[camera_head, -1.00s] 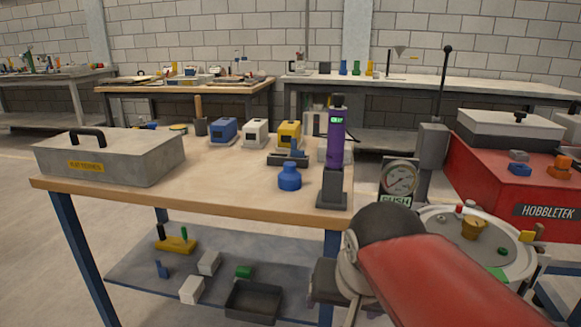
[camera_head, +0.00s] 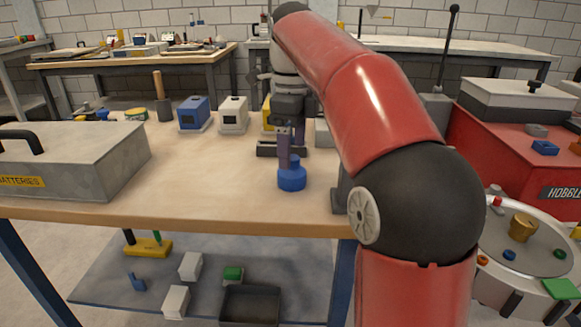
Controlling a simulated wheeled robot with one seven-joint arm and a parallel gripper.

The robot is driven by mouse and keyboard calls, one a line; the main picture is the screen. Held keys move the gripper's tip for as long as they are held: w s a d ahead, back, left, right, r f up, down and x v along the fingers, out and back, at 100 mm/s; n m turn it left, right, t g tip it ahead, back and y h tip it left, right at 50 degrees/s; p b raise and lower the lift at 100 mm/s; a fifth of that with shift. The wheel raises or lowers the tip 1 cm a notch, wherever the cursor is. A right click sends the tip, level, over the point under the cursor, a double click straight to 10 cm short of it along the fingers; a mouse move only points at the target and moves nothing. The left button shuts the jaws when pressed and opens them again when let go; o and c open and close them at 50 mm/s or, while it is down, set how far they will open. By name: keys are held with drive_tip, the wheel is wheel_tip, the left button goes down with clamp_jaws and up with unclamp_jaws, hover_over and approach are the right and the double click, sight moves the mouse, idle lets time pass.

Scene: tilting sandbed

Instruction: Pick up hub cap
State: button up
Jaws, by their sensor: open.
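A blue knobbed cap-like piece (camera_head: 291,180) with a wide round base and narrower neck stands upright on the wooden workbench (camera_head: 220,205), near its front edge. It may be the hub cap; no label confirms this. My gripper (camera_head: 290,153) points down from above, with its fingers at the neck of the blue piece. The jaws are open. I cannot tell whether the fingers touch the neck or stand around it, as they overlap it in this view.
A grey battery box (camera_head: 90,160) stands at left. Blue (camera_head: 194,114) and white (camera_head: 233,114) devices and a mallet (camera_head: 162,97) stand behind. My arm hides much of the right end. A red machine (camera_head: 500,150) and a round tray (camera_head: 490,285) are at right. The bench's middle is clear.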

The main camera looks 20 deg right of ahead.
sight(293, 157)
drive_tip(key=f, duration=0.2)
drive_tip(key=f+b, duration=0.1)
drive_tip(key=f, duration=0.2)
drive_tip(key=shift+s+f, duration=0.2)
drive_tip(key=shift+f, duration=0.1)
drive_tip(key=c, duration=1.1)
